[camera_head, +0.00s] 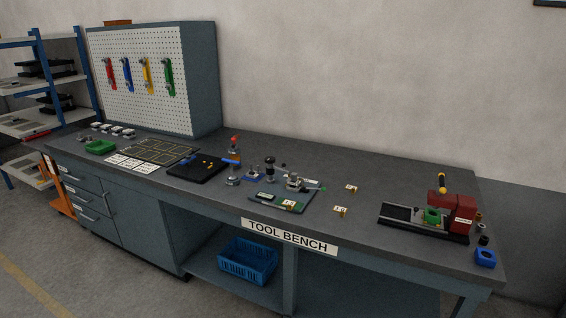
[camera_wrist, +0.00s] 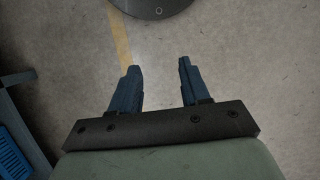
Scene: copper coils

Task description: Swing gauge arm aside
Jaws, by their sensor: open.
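My gripper (camera_wrist: 160,68) shows in the wrist view with its two blue fingers apart and nothing between them. It hangs over bare floor, away from the bench top, and is not visible in the head view. In the head view, a red machine (camera_head: 461,215) with a black-and-yellow handle (camera_head: 442,183) stands at the right end of the bench, with a green part (camera_head: 432,215) beside it on a dark bed. A small fixture board (camera_head: 268,199) with metal parts sits mid-bench. I cannot tell which part is the gauge arm.
The tool bench (camera_head: 385,177) has a pegboard with hanging tools at its left. A black tray (camera_head: 190,172) and a green bin (camera_head: 100,147) lie on the left half. A blue crate (camera_head: 247,260) sits on the lower shelf. The back right of the bench top is clear.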

